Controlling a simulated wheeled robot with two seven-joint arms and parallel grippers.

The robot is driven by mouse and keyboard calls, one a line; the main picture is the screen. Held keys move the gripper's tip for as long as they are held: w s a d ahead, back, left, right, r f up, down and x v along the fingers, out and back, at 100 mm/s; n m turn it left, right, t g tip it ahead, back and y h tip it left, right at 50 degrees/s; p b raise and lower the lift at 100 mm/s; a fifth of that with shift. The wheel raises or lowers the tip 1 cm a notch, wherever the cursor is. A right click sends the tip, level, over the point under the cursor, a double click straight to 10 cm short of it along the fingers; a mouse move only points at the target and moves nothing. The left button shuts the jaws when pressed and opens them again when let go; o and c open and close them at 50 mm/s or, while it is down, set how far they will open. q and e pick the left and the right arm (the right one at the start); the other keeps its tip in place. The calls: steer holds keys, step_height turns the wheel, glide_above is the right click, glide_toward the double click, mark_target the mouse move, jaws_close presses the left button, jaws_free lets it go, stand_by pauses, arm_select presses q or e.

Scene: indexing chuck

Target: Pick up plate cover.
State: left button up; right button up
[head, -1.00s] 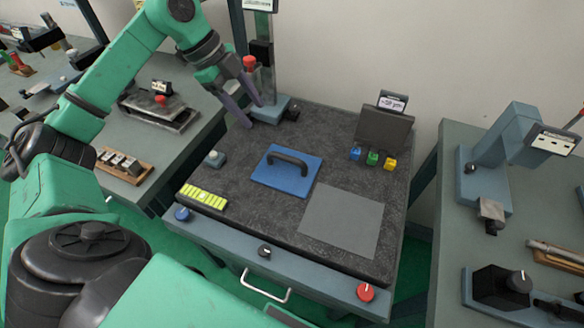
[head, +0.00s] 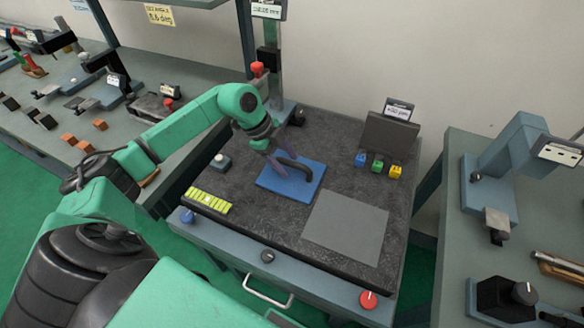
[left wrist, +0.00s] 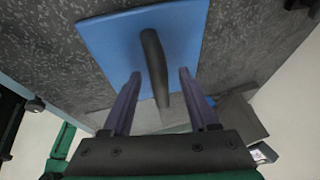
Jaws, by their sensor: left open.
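The plate cover (head: 291,184) is a flat blue plate with a dark arched handle (head: 297,164). It lies on the dark speckled top of the middle bench. My left gripper (head: 277,163) is over the plate at the left end of the handle. In the left wrist view the blue plate (left wrist: 108,40) fills the upper middle. The open fingers of my left gripper (left wrist: 158,84) stand on either side of the dark handle (left wrist: 154,62), with a gap on each side. My right gripper is not in view.
A grey square sheet (head: 345,226) lies right of the plate. A yellow-green strip (head: 208,200) lies to the left. Red-topped post (head: 257,70) stands behind my left gripper. Blue, green and yellow blocks (head: 377,166) sit before a dark stand (head: 390,131). A red knob (head: 368,299) is on the front edge.

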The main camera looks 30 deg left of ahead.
arm_select(q)
steer(key=shift+d+f, duration=0.1)
steer(key=shift+f, duration=0.15)
jaws_close()
steer(key=shift+r, duration=0.1)
